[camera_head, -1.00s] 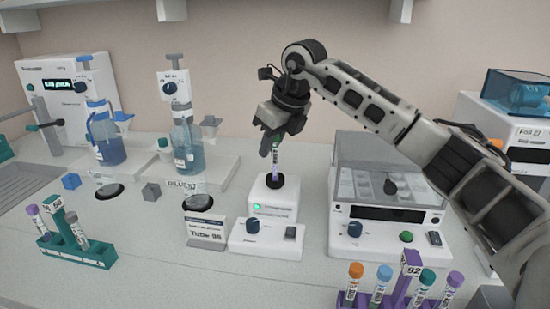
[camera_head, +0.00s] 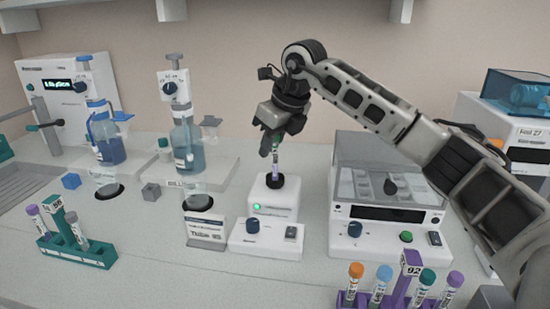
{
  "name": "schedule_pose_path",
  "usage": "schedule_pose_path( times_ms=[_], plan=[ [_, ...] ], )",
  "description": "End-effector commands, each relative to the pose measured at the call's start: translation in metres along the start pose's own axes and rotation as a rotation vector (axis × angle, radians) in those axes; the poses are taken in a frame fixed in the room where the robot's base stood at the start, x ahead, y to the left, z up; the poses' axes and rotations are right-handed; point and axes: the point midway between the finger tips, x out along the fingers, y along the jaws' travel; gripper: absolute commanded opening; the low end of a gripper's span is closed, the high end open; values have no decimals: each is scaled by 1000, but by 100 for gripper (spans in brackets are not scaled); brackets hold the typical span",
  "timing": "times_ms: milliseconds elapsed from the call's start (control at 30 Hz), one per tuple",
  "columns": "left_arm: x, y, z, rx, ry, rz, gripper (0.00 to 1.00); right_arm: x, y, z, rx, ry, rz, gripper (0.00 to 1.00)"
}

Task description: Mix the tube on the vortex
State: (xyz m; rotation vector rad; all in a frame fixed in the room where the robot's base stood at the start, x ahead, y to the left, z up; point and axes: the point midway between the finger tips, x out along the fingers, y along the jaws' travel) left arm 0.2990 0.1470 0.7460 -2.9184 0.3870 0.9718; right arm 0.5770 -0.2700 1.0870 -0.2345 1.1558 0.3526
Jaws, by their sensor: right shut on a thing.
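The vortex (camera_head: 268,222) is a white box with a black cup on top, a dark knob, a switch and a lit green light. A tube (camera_head: 275,160) with a purplish lower part stands upright with its bottom end at the vortex cup. My right gripper (camera_head: 274,143) is above the vortex and shut on the top part of the tube, pointing down. The fingers hide most of the tube's cap. My left gripper is not in view.
A green rack (camera_head: 85,250) with tubes stands at the left. A purple rack (camera_head: 393,298) with several capped tubes is at the front right. A lidded device (camera_head: 388,220) stands right of the vortex. Bottles with dispensers (camera_head: 187,140) are behind left. A label card (camera_head: 206,232) stands left of the vortex.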

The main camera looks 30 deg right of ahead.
Motion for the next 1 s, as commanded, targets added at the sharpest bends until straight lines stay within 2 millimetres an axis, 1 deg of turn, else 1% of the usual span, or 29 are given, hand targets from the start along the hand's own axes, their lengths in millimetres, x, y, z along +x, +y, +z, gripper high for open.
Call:
schedule_pose_path(
  times_ms=[600, 767, 1000],
  plan=[
    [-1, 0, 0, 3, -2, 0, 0, 0, 0, 0, 0, 3, 0, 4],
    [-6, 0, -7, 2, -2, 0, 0, -10, 0, 4, 0, 2, 0, 4],
    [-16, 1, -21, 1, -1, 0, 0, -28, 0, 12, 0, 0, 0, 4]
  ],
)
